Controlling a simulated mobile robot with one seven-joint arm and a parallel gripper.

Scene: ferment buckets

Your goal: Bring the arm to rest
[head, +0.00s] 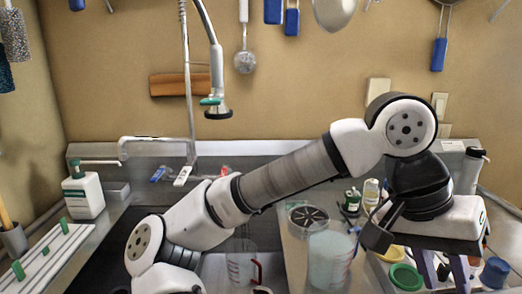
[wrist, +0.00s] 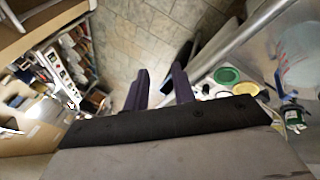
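My arm stretches across the head view from lower left to upper right and bends down at the right. My gripper (head: 445,271) hangs at the lower right of the head view, with dark purple fingers partly cut off by the frame. In the wrist view, the two fingers of my gripper (wrist: 160,88) stand apart, with only tiled floor seen beyond them. Nothing shows between them. A green round lid (head: 405,276) and a yellow round item (head: 392,254) lie left of the gripper. Whether the gripper touches anything is not clear.
A translucent bucket (head: 330,258) stands on the counter left of the gripper. A clear jug with a red handle (head: 242,266) is in the sink area below my arm. A white pump bottle (head: 84,194) stands at left. A hanging faucet sprayer (head: 217,100) is behind the arm.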

